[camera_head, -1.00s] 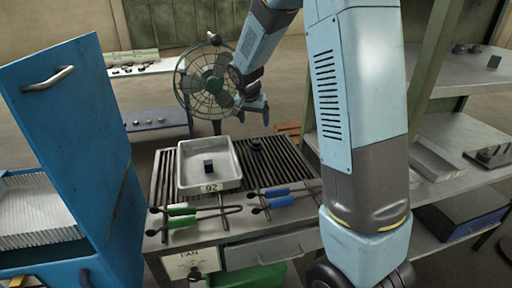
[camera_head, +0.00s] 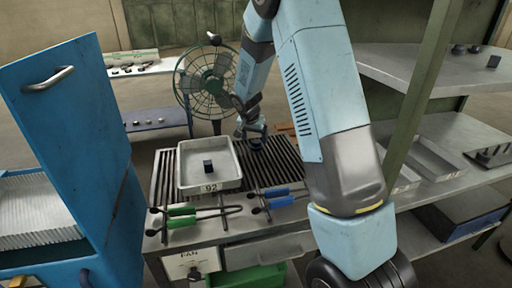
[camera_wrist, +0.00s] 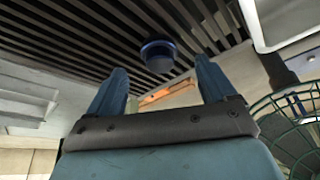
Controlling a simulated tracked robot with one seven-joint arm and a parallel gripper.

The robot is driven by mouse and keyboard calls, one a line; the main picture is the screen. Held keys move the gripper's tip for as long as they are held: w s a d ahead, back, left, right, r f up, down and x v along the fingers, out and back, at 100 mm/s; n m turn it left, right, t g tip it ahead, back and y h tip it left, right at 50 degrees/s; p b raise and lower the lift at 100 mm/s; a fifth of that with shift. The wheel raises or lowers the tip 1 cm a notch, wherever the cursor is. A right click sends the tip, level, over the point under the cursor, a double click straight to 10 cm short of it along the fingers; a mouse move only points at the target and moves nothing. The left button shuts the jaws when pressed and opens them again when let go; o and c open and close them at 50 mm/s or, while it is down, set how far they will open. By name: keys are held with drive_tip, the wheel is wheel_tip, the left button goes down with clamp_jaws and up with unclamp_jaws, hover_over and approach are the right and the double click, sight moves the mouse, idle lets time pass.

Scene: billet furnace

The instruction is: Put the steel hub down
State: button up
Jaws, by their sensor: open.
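The steel hub (camera_head: 257,146), a small dark round piece, rests on the slatted grate of the bench, right of the tray. In the wrist view the hub (camera_wrist: 158,55) shows as a dark blue, flanged round piece against the slats. My gripper (camera_head: 250,131) is just above and beside the hub in the head view, partly covering it. In the wrist view my gripper (camera_wrist: 161,75) has its two blue fingers spread wide, with the hub beyond the tips and nothing held between them. Contact is not visible.
A metal tray (camera_head: 224,184) marked 92 holds a dark block (camera_head: 208,166) left of the hub. Green-handled tongs (camera_head: 182,222) and blue-handled tongs (camera_head: 278,203) lie in front. A fan (camera_head: 207,82) stands behind; shelves (camera_head: 450,72) stand on the right.

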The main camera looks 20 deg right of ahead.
sight(256, 141)
drive_tip(key=shift+w+d+x, duration=0.1)
drive_tip(key=shift+w+x, duration=0.05)
drive_tip(key=shift+x, duration=1.1)
drive_tip(key=shift+w+d+x, duration=0.15)
drive_tip(key=shift+x, duration=1.15)
drive_tip(key=shift+r, duration=0.15)
drive_tip(key=shift+c, duration=0.5)
drive_tip(key=c, duration=1.3)
clamp_jaws()
drive_tip(key=shift+r, duration=0.15)
